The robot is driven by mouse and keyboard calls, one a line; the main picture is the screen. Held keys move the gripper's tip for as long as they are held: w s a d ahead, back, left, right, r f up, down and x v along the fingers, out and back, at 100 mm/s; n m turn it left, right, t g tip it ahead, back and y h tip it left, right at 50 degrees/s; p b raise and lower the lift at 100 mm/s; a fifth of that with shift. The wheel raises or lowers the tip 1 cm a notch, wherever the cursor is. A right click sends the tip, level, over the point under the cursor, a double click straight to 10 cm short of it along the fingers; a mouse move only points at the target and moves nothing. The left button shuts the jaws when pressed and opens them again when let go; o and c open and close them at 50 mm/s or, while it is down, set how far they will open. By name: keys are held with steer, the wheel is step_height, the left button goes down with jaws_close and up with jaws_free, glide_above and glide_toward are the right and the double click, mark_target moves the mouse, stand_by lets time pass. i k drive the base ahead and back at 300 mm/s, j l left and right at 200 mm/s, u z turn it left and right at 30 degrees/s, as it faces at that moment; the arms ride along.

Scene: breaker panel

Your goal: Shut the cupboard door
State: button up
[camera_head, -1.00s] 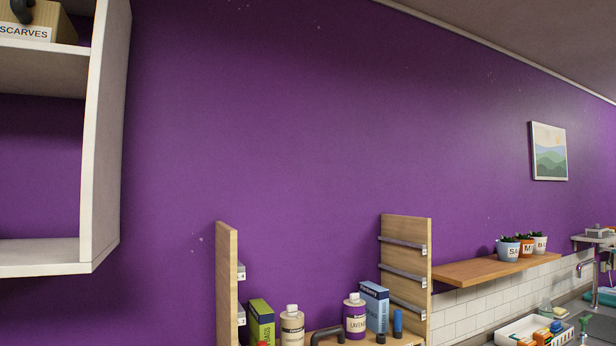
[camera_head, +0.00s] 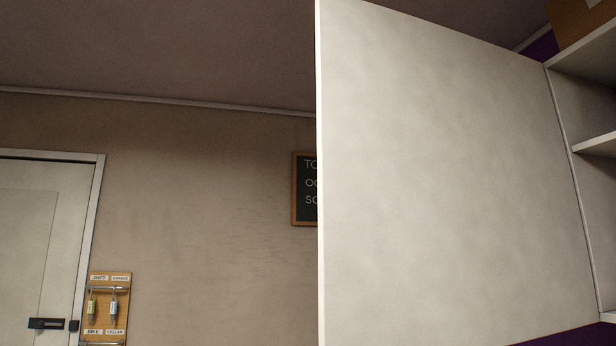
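A large off-white cupboard door (camera_head: 450,185) stands open in the head view. Its free edge is near the middle of the picture, and its hinge side meets the cupboard at the right. The open cupboard (camera_head: 590,200) shows only in part, with pale shelves and part of a brown box (camera_head: 582,22) on an upper level. No handle shows on the visible face of the door. My gripper is not in view.
A white room door (camera_head: 40,240) with a dark handle is at the far left. Next to it hangs a wooden key board (camera_head: 107,305) with labels and keys. A framed chalkboard (camera_head: 305,189) is partly hidden behind the cupboard door. The wall between is bare.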

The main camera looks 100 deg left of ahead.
mark_target(449, 214)
steer(key=k+j+u, duration=0.2)
steer(key=j, duration=0.5)
steer(key=k+j+u, duration=0.15)
steer(key=j, duration=0.6)
steer(key=k+j+u, duration=0.2)
steer(key=j, duration=0.55)
steer(key=j+u, duration=0.2)
steer(key=j, duration=0.55)
